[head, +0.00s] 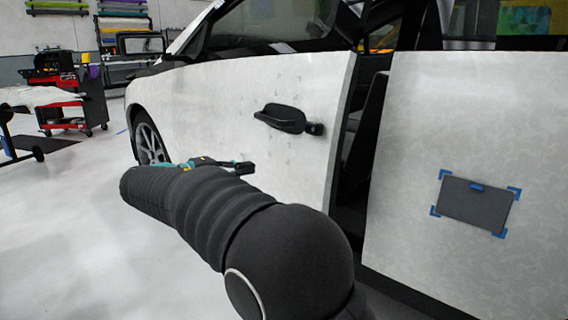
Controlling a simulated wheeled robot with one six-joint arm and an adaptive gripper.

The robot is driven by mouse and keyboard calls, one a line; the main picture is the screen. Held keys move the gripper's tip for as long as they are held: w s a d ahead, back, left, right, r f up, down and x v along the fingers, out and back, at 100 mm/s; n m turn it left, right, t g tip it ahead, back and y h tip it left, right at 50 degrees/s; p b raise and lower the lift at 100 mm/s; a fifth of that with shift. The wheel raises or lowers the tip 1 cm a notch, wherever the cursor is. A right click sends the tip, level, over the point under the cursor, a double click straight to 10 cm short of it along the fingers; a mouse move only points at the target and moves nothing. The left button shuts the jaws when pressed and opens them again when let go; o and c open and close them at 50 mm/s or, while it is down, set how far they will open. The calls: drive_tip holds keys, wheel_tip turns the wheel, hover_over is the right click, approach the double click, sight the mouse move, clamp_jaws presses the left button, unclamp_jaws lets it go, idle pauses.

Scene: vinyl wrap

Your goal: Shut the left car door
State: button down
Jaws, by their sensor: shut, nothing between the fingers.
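The left car door (240,110) is a pale grey-white panel with a black handle (285,118) near its rear edge. It stands ajar: a dark gap (358,150) shows between its rear edge and the body panel behind it, with part of the interior visible. My gripper (240,167) is at the far end of my dark arm, low in front of the door's outer face and below and left of the handle. It is shut and empty. I cannot tell whether it touches the door.
The rear body panel (475,130) carries a dark rectangle (477,203) with blue tape corners. A red tool cart (72,100) and a covered table (35,97) stand at the far left. The pale floor (75,230) left of my arm is clear.

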sight(298, 159)
drive_tip(key=x, duration=1.4)
drive_tip(key=shift+f+b, duration=0.1)
drive_tip(key=shift+b, duration=0.2)
